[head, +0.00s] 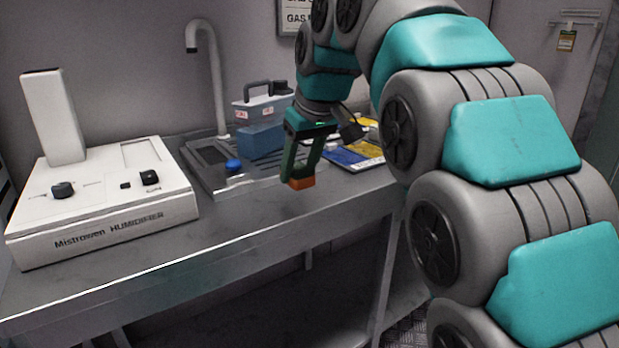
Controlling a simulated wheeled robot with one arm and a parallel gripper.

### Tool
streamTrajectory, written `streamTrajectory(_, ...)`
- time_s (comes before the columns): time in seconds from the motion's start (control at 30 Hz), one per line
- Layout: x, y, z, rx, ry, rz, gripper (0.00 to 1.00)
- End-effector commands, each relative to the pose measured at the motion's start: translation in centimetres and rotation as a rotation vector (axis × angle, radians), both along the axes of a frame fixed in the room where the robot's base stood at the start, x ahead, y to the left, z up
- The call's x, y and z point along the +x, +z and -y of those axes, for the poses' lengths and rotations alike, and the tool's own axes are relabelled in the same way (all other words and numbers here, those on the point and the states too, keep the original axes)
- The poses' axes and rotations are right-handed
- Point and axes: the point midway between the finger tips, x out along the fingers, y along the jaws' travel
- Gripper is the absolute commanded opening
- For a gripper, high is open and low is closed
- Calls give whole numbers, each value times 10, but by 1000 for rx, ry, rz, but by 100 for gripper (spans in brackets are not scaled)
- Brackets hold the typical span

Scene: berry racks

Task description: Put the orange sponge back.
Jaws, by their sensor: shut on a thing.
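My gripper (300,178) is shut on the orange sponge (301,183). The sponge is a small orange block at the fingertips, over the front part of the grey metal counter. It looks to be held a little above the counter, but I cannot tell the gap for sure. The green fingers hide its upper part.
A white humidifier box (110,215) stands on the counter (250,222) at left. Blue-and-yellow flat items (355,157) lie right of my gripper.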

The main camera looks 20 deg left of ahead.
Motion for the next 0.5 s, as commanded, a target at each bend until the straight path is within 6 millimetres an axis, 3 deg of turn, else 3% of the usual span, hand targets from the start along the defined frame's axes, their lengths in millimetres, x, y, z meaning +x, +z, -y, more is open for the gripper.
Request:
streamTrajectory(0.2,17,0,0,0,0,1,0)
streamTrajectory(0.5,17,-16,1,-2,-1,-4,0)
